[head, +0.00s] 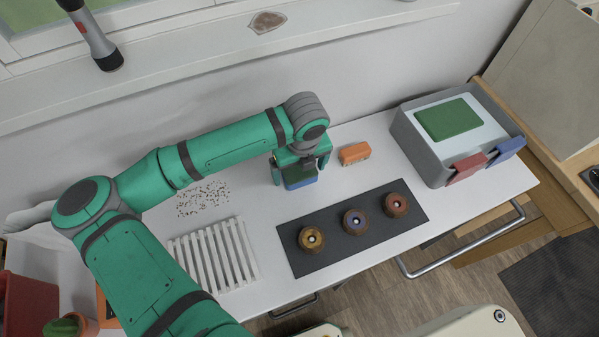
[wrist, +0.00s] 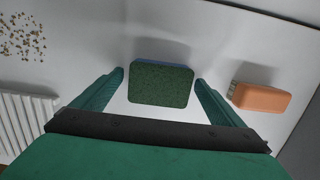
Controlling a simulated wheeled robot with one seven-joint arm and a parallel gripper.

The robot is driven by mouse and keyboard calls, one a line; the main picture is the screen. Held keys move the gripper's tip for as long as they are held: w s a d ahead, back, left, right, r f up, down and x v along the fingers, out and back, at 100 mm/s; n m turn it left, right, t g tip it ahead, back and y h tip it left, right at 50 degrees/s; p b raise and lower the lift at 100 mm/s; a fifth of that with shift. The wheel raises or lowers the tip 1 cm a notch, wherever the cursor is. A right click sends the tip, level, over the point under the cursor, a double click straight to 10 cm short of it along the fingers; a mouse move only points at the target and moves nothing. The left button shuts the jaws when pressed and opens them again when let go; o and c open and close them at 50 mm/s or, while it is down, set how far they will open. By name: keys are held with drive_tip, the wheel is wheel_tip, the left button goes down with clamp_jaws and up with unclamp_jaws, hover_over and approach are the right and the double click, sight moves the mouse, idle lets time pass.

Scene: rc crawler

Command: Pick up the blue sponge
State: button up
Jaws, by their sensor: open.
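The blue sponge (wrist: 161,84) lies flat on the white counter, its dark green scouring face up. A strip of its blue side shows at the far edge in the wrist view. In the head view the blue sponge (head: 299,184) is partly hidden under my gripper. My gripper (head: 299,171) points down over it. In the wrist view my gripper (wrist: 160,79) is open, with one finger to the left of the sponge and one to the right. A gap shows on each side, and the gripper holds nothing.
An orange brush (head: 354,153) lies just right of my gripper. A black mat (head: 330,256) with three round knobs lies in front. A white slatted rack (head: 214,256) and scattered crumbs (head: 203,198) are to the left. A grey bin (head: 438,163) stands to the right.

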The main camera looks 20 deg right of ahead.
drive_tip(key=c, duration=1.1)
drive_tip(key=shift+r, duration=0.1)
